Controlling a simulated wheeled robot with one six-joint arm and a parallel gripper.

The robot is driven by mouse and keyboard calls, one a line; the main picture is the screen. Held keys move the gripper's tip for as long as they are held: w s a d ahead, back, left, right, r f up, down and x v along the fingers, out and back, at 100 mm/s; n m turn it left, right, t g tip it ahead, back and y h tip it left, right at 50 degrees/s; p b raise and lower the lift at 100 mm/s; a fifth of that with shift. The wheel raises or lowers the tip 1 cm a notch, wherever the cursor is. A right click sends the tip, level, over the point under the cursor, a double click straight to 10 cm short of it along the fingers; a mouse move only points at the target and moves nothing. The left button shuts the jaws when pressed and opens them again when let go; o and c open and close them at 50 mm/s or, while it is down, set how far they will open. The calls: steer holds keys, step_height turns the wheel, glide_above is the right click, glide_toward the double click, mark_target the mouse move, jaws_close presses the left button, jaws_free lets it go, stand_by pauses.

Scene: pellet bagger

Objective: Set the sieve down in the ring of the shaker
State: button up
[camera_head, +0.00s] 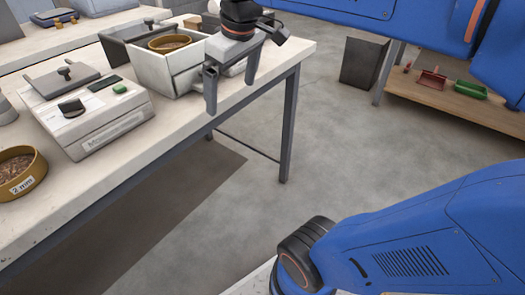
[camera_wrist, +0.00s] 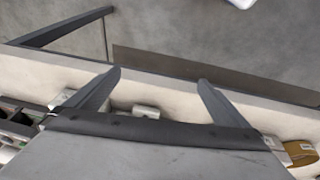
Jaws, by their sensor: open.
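My gripper (camera_head: 232,82) is open and empty, fingers pointing down near the table's front edge, to the right of a white box. It also shows in the wrist view (camera_wrist: 152,90), apart from any object. A brass-coloured round sieve labelled "2 mm" (camera_head: 28,184), with brown pellets in it, stands upright on the table at the far left. A brass-coloured round piece with a white label shows at the right of the wrist view (camera_wrist: 296,147). Another brass ring with brown pellets (camera_head: 156,46) sits in the white box (camera_head: 153,72); I cannot tell whether this box is the shaker.
A white moisture instrument (camera_head: 112,138) stands between the labelled sieve and the box. The table's front edge (camera_head: 130,172) runs diagonally. The floor (camera_head: 245,205) in front is clear. A dark bin (camera_head: 366,63) and a low shelf (camera_head: 425,96) stand at the back right.

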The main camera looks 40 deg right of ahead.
steer(key=s+d+f+m+t, duration=0.1)
steer(key=s+f+m, duration=0.3)
steer(key=s+f, duration=0.6)
step_height(320, 180, down, 4)
steer(key=shift+s+d+f+t, duration=0.15)
steer(key=shift+s+t, duration=0.05)
steer(key=shift+t, duration=0.1)
stand_by(0.4)
